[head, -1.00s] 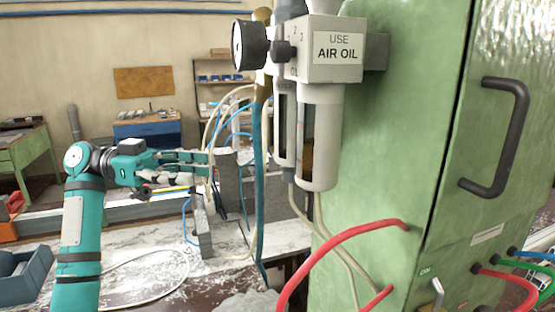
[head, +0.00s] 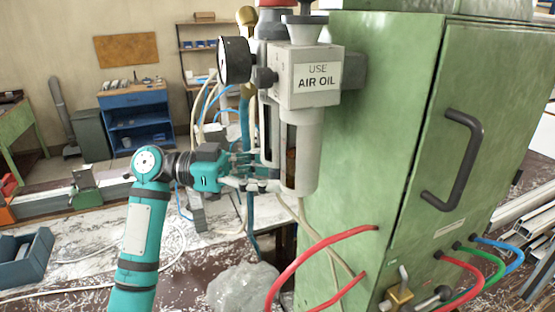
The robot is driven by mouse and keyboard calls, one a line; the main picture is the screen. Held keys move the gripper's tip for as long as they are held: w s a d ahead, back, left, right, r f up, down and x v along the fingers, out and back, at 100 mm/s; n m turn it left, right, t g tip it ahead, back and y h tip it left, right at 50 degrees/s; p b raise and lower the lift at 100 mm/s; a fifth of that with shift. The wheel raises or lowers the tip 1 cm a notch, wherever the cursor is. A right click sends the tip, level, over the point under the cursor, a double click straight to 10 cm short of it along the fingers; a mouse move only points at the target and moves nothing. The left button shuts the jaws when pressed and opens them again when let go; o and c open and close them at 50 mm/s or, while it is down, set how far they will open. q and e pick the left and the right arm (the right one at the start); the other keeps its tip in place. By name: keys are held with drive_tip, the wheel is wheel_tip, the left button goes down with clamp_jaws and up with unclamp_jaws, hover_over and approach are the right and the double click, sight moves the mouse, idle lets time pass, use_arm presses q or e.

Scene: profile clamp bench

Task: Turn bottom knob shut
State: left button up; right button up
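The air unit (head: 315,88) labelled "USE AIR OIL" is fixed to the side of the green cabinet. Its front bowl (head: 305,165) hangs below the block, with a narrower dark bowl behind it to the left. My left gripper (head: 272,184) is at the lower end of the rear bowl, with its fingertips close to it and beside the front bowl. The fingers cover the bottom of the rear bowl, so I cannot make out a knob there or whether they touch one. Their gap is too small to judge. My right gripper is out of view.
The green cabinet (head: 375,130) with a black handle (head: 458,165) fills the right. Red hoses (head: 325,253) run out below the bowls. A gauge (head: 234,60) juts left of the air unit.

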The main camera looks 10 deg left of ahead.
use_arm(q)
drive_tip(key=shift+w+d, duration=0.1)
drive_tip(key=shift+d, duration=0.55)
clamp_jaws()
drive_tip(key=shift+d, duration=0.1)
